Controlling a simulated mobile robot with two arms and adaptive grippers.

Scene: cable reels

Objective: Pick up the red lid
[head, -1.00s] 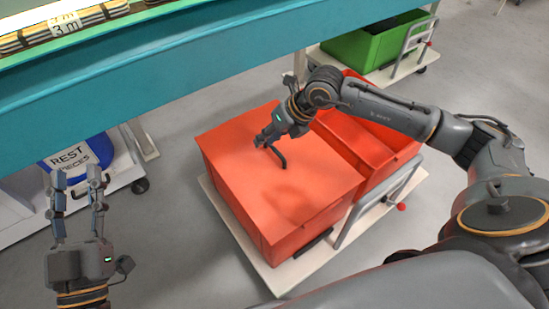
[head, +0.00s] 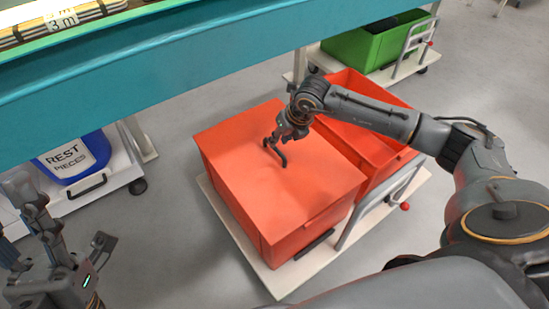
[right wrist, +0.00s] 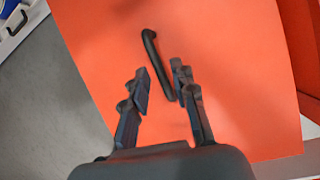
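The red lid (head: 235,145) lies flat on top of a red box, with a dark bar handle (head: 282,157) near its middle. My right gripper (head: 274,141) is just over the handle, pointing down. In the right wrist view its two fingers (right wrist: 162,78) are apart, with the handle (right wrist: 151,48) running between and beyond them. I see no firm grip on it. The red lid fills much of that view (right wrist: 220,50). My left gripper (head: 18,215) is at the left edge of the head view, partly cut off, empty, with its fingers apart.
The red box stands on a pale cart (head: 262,276) beside an open red bin (head: 358,95). A teal shelf edge (head: 170,65) crosses above. A blue "REST PIECES" container (head: 72,158) is at left. A green bin (head: 372,45) on another cart is behind. Grey floor is clear in front.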

